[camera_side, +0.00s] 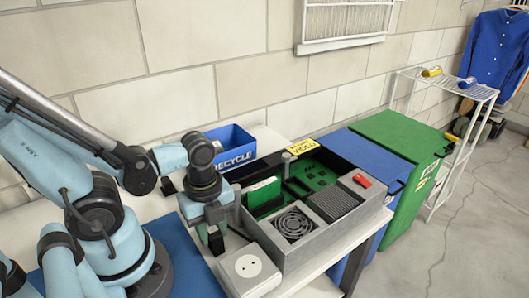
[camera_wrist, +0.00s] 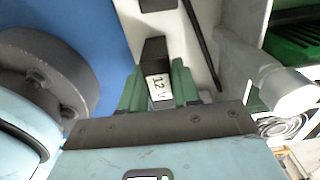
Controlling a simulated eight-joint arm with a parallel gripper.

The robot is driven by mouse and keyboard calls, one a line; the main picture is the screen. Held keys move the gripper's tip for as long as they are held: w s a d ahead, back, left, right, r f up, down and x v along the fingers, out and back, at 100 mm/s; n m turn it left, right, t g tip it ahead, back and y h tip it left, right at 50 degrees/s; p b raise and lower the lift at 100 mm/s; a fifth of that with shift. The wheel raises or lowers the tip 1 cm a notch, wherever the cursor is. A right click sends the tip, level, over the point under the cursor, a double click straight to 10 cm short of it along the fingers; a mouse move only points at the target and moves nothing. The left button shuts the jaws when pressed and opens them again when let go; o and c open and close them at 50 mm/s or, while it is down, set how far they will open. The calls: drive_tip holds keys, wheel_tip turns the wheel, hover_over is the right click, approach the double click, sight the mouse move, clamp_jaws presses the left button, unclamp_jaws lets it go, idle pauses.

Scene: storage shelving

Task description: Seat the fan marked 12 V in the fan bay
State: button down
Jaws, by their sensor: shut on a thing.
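My gripper (camera_wrist: 156,88) is shut on a dark block with a white label reading 12 V, the 12 V fan (camera_wrist: 155,50). Its green fingers stand on both sides of the label. In the side view my gripper (camera_side: 216,238) points down just left of the open grey case (camera_side: 300,262), and the held fan is hard to make out there. A round fan grille (camera_side: 293,223) shows in the case's front compartment. It also shows partly at the right of the wrist view (camera_wrist: 282,125). I cannot tell which opening is the fan bay.
The case holds a green board (camera_side: 312,178), a ribbed dark block (camera_side: 333,203) and a red part (camera_side: 361,180). A blue RECYCLE bin (camera_side: 235,140) is behind. A blue mat (camera_side: 188,262) lies at left.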

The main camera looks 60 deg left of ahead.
drive_tip(key=shift+r, duration=0.2)
idle(0.3)
drive_tip(key=shift+r, duration=4.5)
drive_tip(key=shift+w+r, duration=0.2)
drive_tip(key=shift+r, duration=0.2)
drive_tip(key=w+d+r, duration=0.1)
drive_tip(key=w+d, duration=0.3)
drive_tip(key=w, duration=0.6)
drive_tip(key=w+d+r, duration=0.1)
drive_tip(key=w+d, duration=0.3)
drive_tip(key=w, duration=0.5)
hover_over(297, 191)
wheel_tip(297, 191, down, 7)
drive_tip(key=shift+w+r, duration=0.1)
drive_tip(key=shift+r, duration=0.05)
drive_tip(key=shift+f, duration=2)
drive_tip(key=shift+f, duration=0.1)
